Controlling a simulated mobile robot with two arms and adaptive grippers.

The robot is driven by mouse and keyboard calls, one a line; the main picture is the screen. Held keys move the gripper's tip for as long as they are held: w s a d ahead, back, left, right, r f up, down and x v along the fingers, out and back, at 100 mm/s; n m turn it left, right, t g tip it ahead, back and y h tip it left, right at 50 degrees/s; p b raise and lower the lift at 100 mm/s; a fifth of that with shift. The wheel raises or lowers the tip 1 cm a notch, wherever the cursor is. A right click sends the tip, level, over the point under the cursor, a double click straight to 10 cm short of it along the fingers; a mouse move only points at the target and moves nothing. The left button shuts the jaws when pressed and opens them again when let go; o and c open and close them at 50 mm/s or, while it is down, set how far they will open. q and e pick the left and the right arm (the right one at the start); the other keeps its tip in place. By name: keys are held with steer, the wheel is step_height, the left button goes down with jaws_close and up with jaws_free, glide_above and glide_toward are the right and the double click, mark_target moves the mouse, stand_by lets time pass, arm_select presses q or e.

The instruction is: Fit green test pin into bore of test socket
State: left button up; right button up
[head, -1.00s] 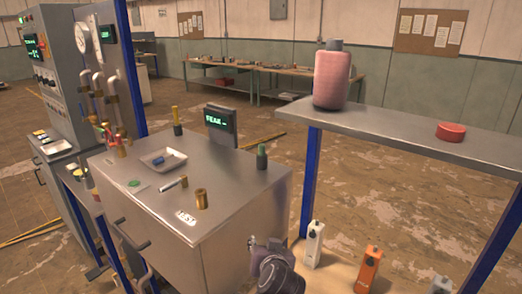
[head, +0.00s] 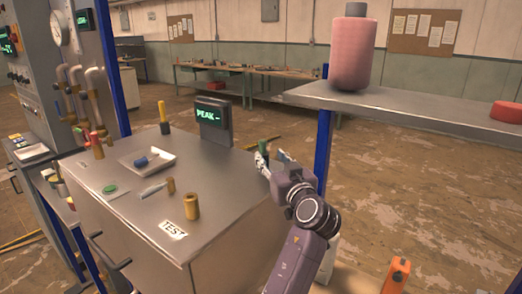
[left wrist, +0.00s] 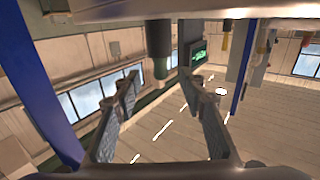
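The green test pin (head: 263,147) stands upright near the far right corner of the metal bench, partly hidden behind my left gripper. My left gripper (head: 270,157) is open, with its fingers just in front of the pin. In the left wrist view, which looks upside down, the pin (left wrist: 160,50) shows a dark part and a green end. It lies beyond the open fingertips (left wrist: 158,88), between them in the picture, and seems apart from them. The brass test socket (head: 192,207) stands upright by the TEST label at the bench's front. My right gripper is not in view.
A display reading PEAK (head: 212,113) stands at the back of the bench (head: 222,175). A white tray (head: 150,166) with a blue piece, a small brass cylinder (head: 170,185) and a yellow-topped pin (head: 164,116) are also there. A blue post (head: 323,150) and shelf (head: 400,105) are at right.

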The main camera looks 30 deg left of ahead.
mark_target(264, 149)
arm_select(q)
steer(key=shift+w+a+r+p, duration=0.3)
steer(key=shift+w+a+p, duration=0.2)
steer(key=shift+a+p, duration=0.1)
steer(key=x, duration=0.1)
steer(key=p+x, duration=0.2)
steer(key=shift+w+a+f, duration=0.25)
steer(key=shift+w, duration=0.05)
steer(key=shift+w+a+f, duration=0.1)
steer(key=shift+w+a, duration=0.15)
steer(key=shift+a, duration=0.05)
steer(key=shift+f, duration=0.1)
steer(key=c, duration=0.9)
jaws_close()
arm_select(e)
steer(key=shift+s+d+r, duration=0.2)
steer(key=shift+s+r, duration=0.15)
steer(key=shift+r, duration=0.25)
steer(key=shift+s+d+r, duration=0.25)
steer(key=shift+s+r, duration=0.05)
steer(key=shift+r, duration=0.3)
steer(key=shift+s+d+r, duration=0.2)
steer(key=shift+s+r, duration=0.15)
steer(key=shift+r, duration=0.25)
